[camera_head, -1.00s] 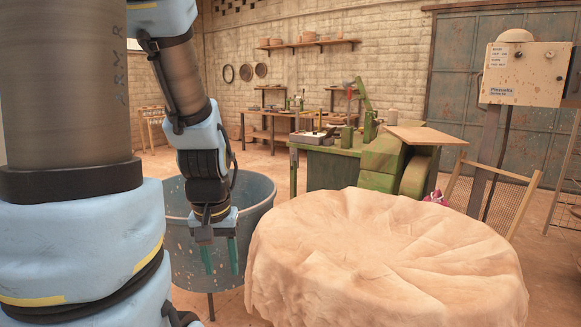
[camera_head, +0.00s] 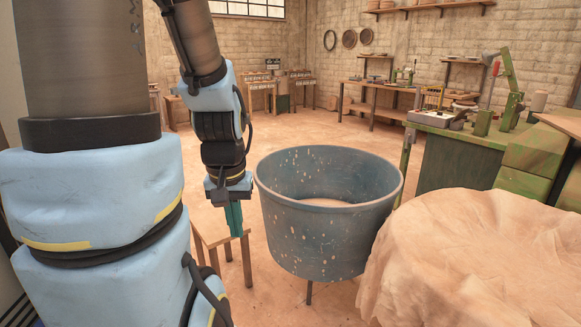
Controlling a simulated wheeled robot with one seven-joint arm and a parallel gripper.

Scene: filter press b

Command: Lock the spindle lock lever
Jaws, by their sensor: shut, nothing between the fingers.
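My gripper (camera_head: 234,219), with teal fingers, hangs pointing down left of the large blue tub. Its fingers are together with nothing between them. It is far from the green machine at the right. I cannot single out the spindle lock lever for certain. A red-handled upright lever (camera_head: 490,84) stands on the green bench (camera_head: 450,160) at the right, beside a green bent arm (camera_head: 513,85). I cannot tell whether either is the spindle lock.
A speckled blue tub (camera_head: 325,235) stands just right of my gripper. A cloth-covered round mound (camera_head: 480,255) fills the lower right. A small wooden stool (camera_head: 222,240) is behind my gripper. Workbenches line the back wall, and the floor before them is open.

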